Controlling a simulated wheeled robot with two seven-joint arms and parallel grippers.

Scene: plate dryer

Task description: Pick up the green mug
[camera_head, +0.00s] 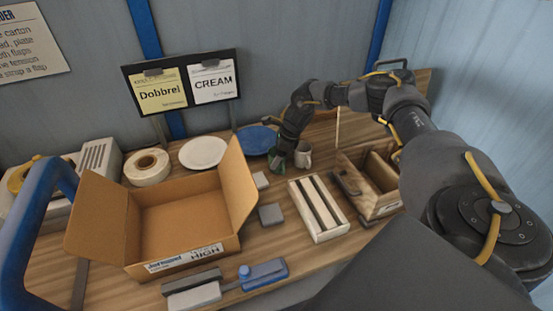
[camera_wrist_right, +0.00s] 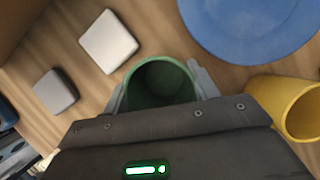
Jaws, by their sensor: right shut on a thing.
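The green mug (camera_head: 277,162) stands on or just above the wooden bench, partly hidden under my right gripper (camera_head: 280,153). In the right wrist view the green mug (camera_wrist_right: 160,80) opens toward the camera, and the fingers of my right gripper (camera_wrist_right: 160,92) lie on either side of it, shut on it. I cannot tell whether its base touches the bench. My left gripper is in neither view.
A blue plate (camera_head: 257,139) and a pale mug (camera_head: 303,153) are close by. A yellow cup (camera_wrist_right: 298,108) lies right of the gripper in the wrist view. An open carton (camera_head: 180,220), a wooden box (camera_head: 375,187) and small grey blocks (camera_head: 270,214) crowd the bench.

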